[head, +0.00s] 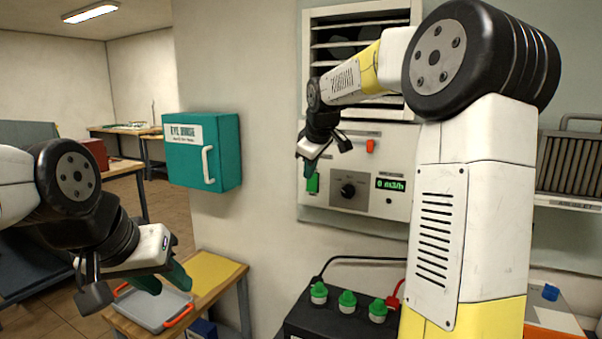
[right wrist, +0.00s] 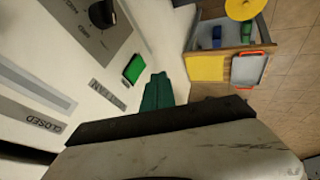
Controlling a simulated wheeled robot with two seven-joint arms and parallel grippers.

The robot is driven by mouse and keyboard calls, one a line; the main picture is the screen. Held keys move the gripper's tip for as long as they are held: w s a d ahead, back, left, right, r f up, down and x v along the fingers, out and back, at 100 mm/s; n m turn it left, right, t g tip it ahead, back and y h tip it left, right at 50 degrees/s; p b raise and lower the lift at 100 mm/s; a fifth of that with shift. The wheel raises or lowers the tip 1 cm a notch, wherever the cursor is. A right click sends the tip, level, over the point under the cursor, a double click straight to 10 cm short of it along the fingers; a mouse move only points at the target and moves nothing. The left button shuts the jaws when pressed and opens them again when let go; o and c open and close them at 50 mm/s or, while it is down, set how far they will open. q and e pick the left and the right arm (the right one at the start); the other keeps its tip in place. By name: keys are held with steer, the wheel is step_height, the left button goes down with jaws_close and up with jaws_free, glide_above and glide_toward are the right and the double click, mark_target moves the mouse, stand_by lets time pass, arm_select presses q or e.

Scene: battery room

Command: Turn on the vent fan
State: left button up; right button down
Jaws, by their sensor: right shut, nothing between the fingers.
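The vent fan panel (head: 390,205) is on the wall below a louvred vent (head: 345,40). It has a green switch (head: 313,184), a black knob (head: 348,190), a red switch (head: 370,146) and a display (head: 391,184) reading 0 m3/h. My right gripper (head: 309,168) is shut and empty, just above the green switch in the head view. In the right wrist view its green fingertips (right wrist: 158,90) are together, apart in the picture from the green switch (right wrist: 134,68) beside a FAN label (right wrist: 108,94). My left gripper (head: 163,282) seems open and empty, low at left.
A teal eye wash box (head: 188,150) hangs left of the panel. A wooden table (head: 215,290) with a grey tray (head: 150,308) stands at lower left. A battery (head: 335,318) with green caps and cables sits below the panel.

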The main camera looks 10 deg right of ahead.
mark_target(312, 184)
steer(key=w+f, duration=0.3)
steer(key=w+d+f, duration=0.1)
steer(key=w+f, duration=0.3)
steer(key=shift+d, duration=0.2)
steer(key=shift+w+d, duration=0.2)
steer(key=shift+w, duration=0.2)
steer(key=shift+w+d+f, duration=0.15)
steer(key=shift+w+d, duration=0.1)
